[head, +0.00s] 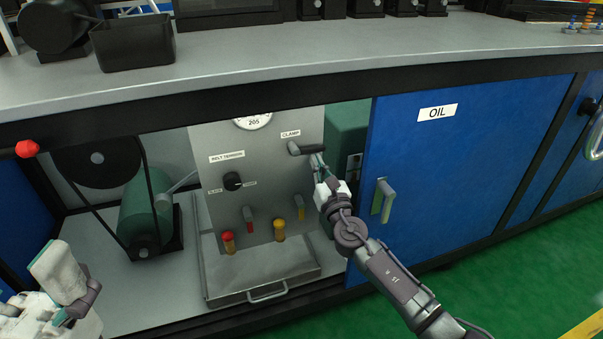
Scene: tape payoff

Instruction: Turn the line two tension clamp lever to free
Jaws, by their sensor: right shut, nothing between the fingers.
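The clamp lever (305,149) is a dark handle below the "CLAMP" label, at the upper right of a grey panel (212,139). It points roughly sideways to the right. My right gripper (318,162) is at the lever's right end, shut with nothing between its fingers. Whether it touches the lever I cannot tell. Part of my left arm (62,278) shows at the lower left, away from the panel; its fingers cannot be made out clearly. The panel also bears a black belt tension knob (232,181) and a round gauge (253,120) cut off by the bench edge.
A blue "OIL" door (460,170) with a handle (383,200) stands right of my right arm. Red and yellow levers (279,231) stick out low on the panel above a metal tray (215,280). A green motor (146,210) and black pulley (95,160) are at left.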

